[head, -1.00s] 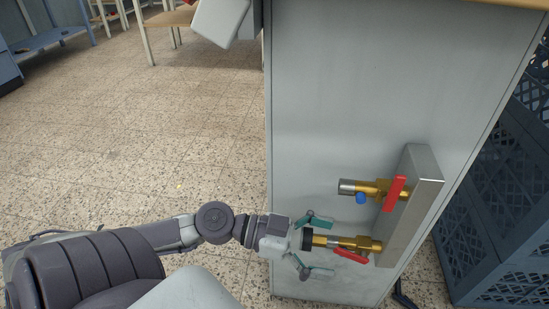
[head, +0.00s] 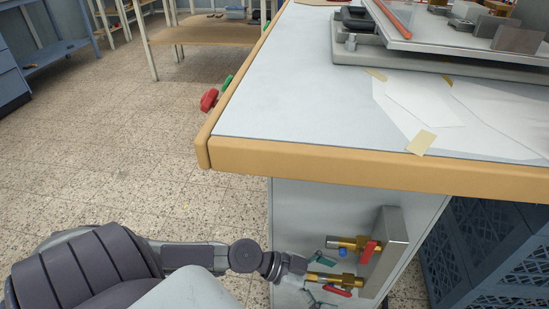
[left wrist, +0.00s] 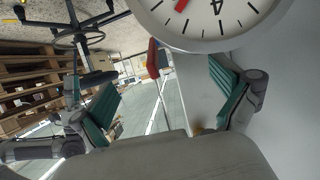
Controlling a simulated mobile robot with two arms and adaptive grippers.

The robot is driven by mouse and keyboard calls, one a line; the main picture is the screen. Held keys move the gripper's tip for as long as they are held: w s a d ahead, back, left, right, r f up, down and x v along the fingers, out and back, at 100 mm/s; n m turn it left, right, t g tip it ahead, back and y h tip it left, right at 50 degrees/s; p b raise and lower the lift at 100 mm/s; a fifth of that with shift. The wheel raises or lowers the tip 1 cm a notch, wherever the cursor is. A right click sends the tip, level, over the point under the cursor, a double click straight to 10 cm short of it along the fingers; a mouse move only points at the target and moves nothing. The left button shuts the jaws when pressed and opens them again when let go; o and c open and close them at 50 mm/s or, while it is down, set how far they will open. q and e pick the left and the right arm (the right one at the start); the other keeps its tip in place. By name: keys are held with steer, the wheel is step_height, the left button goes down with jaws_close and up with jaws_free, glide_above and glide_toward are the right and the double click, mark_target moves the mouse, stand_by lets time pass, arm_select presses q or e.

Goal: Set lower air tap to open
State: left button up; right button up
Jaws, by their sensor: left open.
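The lower air tap (head: 345,280) is a brass valve on a grey metal block on the side of the bench cabinet. Its red lever (head: 337,292) lies roughly along the pipe, tilted slightly. My left gripper (head: 318,276) is open at the free left end of this tap, its teal fingers apart above and below the pipe line. Whether it touches the tap I cannot tell. The left wrist view shows the open fingers (left wrist: 165,100) with nothing clearly held between them. My right gripper is out of view.
The upper tap (head: 347,243), with a red lever (head: 368,252) across its pipe and a blue knob, sits just above. The bench top (head: 330,150) overhangs them. Blue crates (head: 480,250) stand at right. A dial gauge (left wrist: 210,20) shows in the left wrist view.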

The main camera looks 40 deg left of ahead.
arm_select(q)
steer(key=shift+r+p, duration=0.45)
steer(key=shift+p, duration=0.1)
steer(key=shift+s+a+f+b, duration=0.35)
steer(key=shift+f+b, duration=0.1)
steer(key=shift+b, duration=0.15)
steer(key=b+v, duration=0.1)
steer(key=v, duration=0.3)
steer(key=p+v, duration=0.1)
steer(key=v, duration=0.7)
steer(key=shift+a+r, duration=0.25)
steer(key=shift+r, duration=0.25)
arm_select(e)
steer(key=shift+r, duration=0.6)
arm_select(q)
steer(key=shift+s, duration=0.1)
